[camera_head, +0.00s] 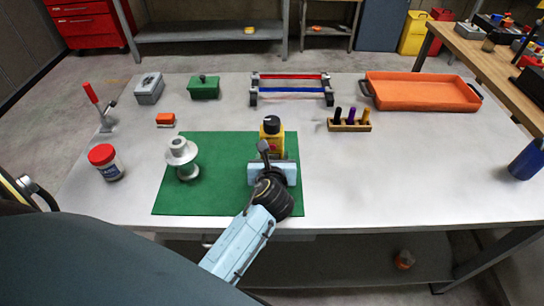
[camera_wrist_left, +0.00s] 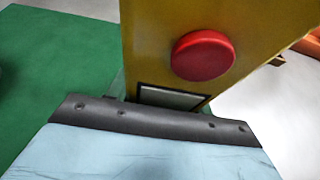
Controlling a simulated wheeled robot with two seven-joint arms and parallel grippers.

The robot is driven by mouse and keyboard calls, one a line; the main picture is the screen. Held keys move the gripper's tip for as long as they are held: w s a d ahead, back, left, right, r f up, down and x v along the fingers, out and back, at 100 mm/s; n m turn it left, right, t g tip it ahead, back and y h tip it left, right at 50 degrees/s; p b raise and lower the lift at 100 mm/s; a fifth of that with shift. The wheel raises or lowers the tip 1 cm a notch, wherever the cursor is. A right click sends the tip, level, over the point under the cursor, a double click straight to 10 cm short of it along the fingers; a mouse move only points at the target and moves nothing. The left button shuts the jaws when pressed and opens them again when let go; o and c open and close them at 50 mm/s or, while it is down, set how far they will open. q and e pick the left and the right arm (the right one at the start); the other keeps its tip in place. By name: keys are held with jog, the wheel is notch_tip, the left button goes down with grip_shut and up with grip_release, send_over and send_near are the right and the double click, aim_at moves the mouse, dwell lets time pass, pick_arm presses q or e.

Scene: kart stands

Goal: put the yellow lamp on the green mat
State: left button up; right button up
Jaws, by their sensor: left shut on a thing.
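The yellow lamp (camera_head: 277,146) has a black top and is upright over the right part of the green mat (camera_head: 225,200). My left gripper (camera_head: 271,160) is shut on the lamp from the near side and hides its lower part. In the left wrist view the lamp's yellow body (camera_wrist_left: 150,50) with a round red button fills the middle, just beyond the gripper (camera_wrist_left: 155,112). The mat also shows there on the left (camera_wrist_left: 40,75). I cannot tell whether the lamp's base touches the mat. My right gripper is not in view.
A grey flanged part (camera_head: 182,158) stands on the mat's left side. A red-lidded jar (camera_head: 106,163) is left of the mat.

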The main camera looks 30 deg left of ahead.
pick_arm(q)
jog(key=o, duration=1.2)
jog(key=shift+s+r, duration=0.15)
jog(key=shift+r, duration=0.05)
jog(key=p+v, duration=0.2)
jog(key=v, duration=0.9)
jog(key=shift+s+d+r, duration=0.1)
jog(key=shift+s+d, duration=0.15)
jog(key=shift+s, duration=0.05)
